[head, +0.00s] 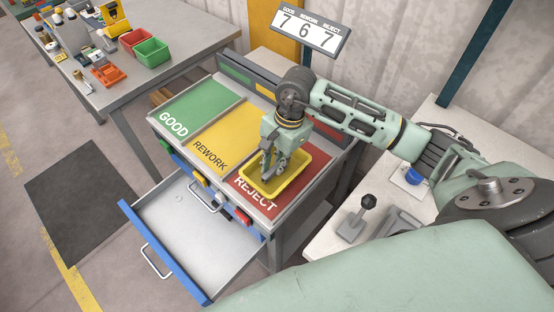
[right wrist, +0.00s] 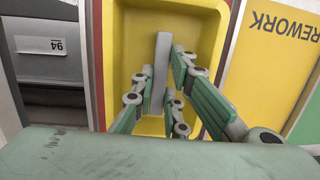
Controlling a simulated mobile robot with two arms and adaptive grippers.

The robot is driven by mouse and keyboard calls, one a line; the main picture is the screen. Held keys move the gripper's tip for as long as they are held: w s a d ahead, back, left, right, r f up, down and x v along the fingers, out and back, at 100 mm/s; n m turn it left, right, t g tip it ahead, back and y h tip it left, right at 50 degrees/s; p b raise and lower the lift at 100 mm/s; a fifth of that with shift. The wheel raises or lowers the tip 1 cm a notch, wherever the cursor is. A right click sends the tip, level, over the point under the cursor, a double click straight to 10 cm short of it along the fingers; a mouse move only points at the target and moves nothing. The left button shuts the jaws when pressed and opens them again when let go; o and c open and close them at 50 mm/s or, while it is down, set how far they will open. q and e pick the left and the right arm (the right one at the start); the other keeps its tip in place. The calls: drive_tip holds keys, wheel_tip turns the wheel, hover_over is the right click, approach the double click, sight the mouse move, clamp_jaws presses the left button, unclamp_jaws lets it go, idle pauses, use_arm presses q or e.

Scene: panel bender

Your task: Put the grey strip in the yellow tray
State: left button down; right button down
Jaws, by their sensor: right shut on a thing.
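The yellow tray (head: 296,170) sits on the red REJECT area of the sorting table. In the right wrist view the tray (right wrist: 204,32) lies beneath my fingers. My right gripper (head: 268,172) reaches down over the tray. It is shut on the grey strip (right wrist: 161,68), which stands out lengthwise between the fingers (right wrist: 162,84) against the tray's yellow inside. Whether the strip touches the tray floor I cannot tell. In the head view the strip is mostly hidden by the gripper. My left gripper is not in view.
An open, empty drawer (head: 190,232) juts out below the sorting table. The green GOOD (head: 200,103) and yellow REWORK (head: 229,135) areas are clear. A counter sign (head: 311,28) stands behind. A side bench holds a black-knobbed lever (head: 356,220) and a blue item (head: 413,176).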

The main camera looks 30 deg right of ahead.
drive_tip(key=shift+f, duration=0.45)
drive_tip(key=c, duration=1.7)
unclamp_jaws()
drive_tip(key=shift+r, duration=0.1)
drive_tip(key=shift+c, duration=0.2)
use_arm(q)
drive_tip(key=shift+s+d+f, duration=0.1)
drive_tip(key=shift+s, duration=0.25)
